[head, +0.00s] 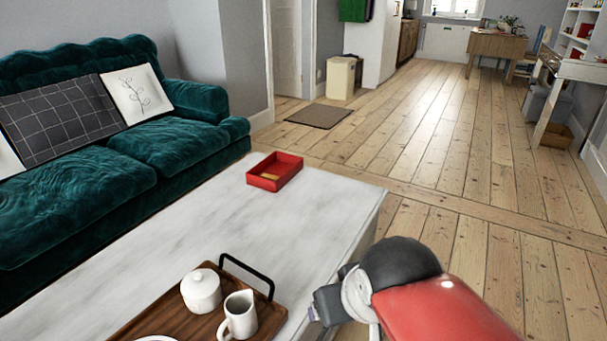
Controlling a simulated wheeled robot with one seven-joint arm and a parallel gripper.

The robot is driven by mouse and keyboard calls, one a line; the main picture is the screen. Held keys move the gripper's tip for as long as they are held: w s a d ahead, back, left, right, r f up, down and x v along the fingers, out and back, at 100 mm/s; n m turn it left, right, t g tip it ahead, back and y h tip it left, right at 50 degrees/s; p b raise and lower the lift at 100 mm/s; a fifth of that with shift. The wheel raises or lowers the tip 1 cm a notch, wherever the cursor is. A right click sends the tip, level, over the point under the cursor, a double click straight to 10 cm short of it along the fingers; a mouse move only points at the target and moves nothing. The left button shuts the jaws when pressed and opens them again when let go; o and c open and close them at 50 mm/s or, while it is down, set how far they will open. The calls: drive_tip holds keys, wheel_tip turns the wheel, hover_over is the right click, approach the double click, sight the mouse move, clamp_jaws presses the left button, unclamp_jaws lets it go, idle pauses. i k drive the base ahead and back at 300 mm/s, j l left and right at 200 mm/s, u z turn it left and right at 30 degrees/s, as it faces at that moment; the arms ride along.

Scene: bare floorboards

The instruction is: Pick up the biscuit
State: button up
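A red open box (288,177) sits at the far end of a pale table (190,235). A small tan flat piece (268,178) lies inside it on the bottom. It may be the biscuit, but it is partly hidden by the box's near wall and too small to be sure. My gripper (318,314) is at the lower middle, at the table's right edge, well short of the red box and apart from it. Its fingers are mostly hidden by my arm, so I cannot tell whether they are open or shut.
A wooden tray (178,323) with a black handle holds a lidded white pot (201,291) and a white jug (238,315) near my gripper. A green sofa (110,160) stands left. The table between tray and red box is clear. Open floorboards lie right.

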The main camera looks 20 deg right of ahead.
sight(274, 178)
drive_tip(key=u, duration=0.55)
drive_tip(key=i+l+u, duration=0.15)
drive_tip(key=l+u, duration=0.55)
drive_tip(key=l, duration=0.15)
drive_tip(key=i+l+u, duration=0.1)
drive_tip(key=l+u, duration=0.25)
drive_tip(key=l, duration=0.15)
drive_tip(key=l+u, duration=0.1)
drive_tip(key=l, duration=0.8)
drive_tip(key=k+l+u, duration=0.1)
drive_tip(key=l, duration=0.85)
drive_tip(key=l+u, duration=0.1)
drive_tip(key=l, duration=0.8)
drive_tip(key=k, duration=0.1)
